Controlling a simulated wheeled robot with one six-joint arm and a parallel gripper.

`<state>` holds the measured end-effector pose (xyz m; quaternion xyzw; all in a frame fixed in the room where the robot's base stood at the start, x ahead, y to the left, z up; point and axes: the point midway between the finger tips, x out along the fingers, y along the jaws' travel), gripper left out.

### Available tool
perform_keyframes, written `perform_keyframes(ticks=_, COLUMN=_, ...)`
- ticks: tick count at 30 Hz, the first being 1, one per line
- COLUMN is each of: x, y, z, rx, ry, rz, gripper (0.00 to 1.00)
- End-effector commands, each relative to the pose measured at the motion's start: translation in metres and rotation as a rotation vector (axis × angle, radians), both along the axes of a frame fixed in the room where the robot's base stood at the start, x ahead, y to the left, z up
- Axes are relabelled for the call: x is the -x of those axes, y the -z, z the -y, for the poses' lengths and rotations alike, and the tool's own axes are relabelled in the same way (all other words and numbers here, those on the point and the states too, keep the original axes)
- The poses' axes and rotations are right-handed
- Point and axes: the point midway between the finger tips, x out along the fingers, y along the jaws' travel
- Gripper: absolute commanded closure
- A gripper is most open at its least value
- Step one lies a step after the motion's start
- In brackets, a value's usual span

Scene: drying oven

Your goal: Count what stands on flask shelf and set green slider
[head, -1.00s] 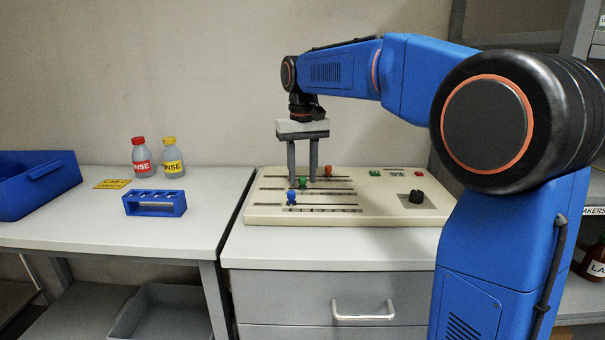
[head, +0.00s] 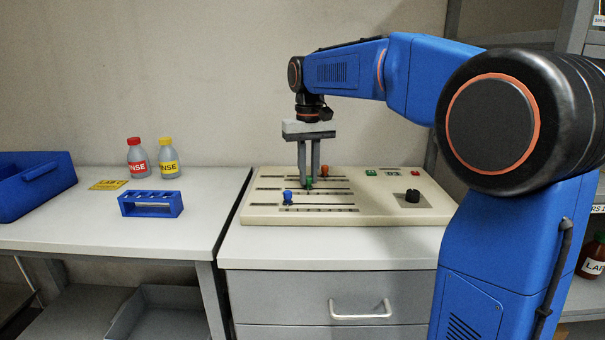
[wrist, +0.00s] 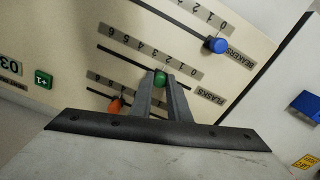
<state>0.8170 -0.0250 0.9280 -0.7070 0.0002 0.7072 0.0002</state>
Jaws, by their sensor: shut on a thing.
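The control panel (head: 380,212) is a cream box with three slotted scales on the worktop. My gripper (head: 309,184) points down over the middle slot, its fingers shut on the green slider knob (head: 309,181). In the wrist view the green knob (wrist: 160,78) sits between the fingertips, on a slot whose end label reads FLASKS (wrist: 210,93). The knob is towards the low-number end; the exact digit is unclear. The blue knob (head: 287,197) is on the BEAKERS slot and the orange knob (head: 324,173) on the far one. I cannot identify the flask shelf.
A black dial (head: 412,196) and green and red buttons are on the panel's right. Shelving with a brown bottle (head: 592,258) is at far right.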

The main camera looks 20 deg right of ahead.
Motion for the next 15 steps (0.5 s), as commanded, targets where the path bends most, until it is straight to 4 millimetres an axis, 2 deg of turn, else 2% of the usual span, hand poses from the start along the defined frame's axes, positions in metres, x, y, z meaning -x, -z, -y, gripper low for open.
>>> perform_keyframes(ticks=5, x=-0.0001, y=0.0, z=-0.0005, rx=0.0, ry=-0.001, rz=0.0, gripper=1.0)
perform_keyframes(ticks=6, x=-0.0001, y=0.0, z=-0.0005, rx=0.0, ry=-0.001, rz=0.0, gripper=0.75)
perform_keyframes(ticks=7, x=-0.0001, y=0.0, z=-0.0006, rx=0.0, ry=-0.001, rz=0.0, gripper=0.68)
perform_keyframes(ticks=8, x=-0.0002, y=0.0, z=-0.0006, rx=0.0, ry=0.0, rz=0.0, gripper=0.65)
perform_keyframes(ticks=15, x=-0.0002, y=-0.0002, z=-0.0006, rx=0.0, ry=0.0, rz=0.0, gripper=0.65)
